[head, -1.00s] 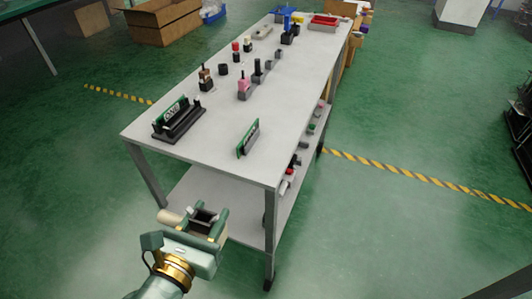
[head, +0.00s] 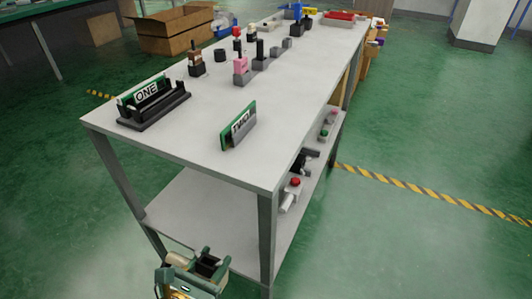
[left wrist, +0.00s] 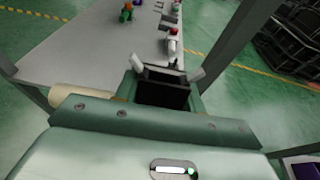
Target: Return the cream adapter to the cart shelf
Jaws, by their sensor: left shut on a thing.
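The cream adapter (head: 177,258) is a pale, rounded piece at my left gripper (head: 208,262), low in the head view. In the left wrist view the cream adapter (left wrist: 82,95) sticks out to the left of the jaws, partly hidden by my gripper's green body. My left gripper (left wrist: 165,82) is shut on it; a dark block shows between the fingers. The cart's lower shelf (head: 195,213) is a light grey board under the table top, just beyond the gripper. It also shows in the left wrist view (left wrist: 80,45). My right gripper is not in view.
A front leg (head: 267,240) stands right of my gripper. Several small parts, one with a red top (head: 295,182), sit along the shelf's right side. The shelf's near left is bare.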

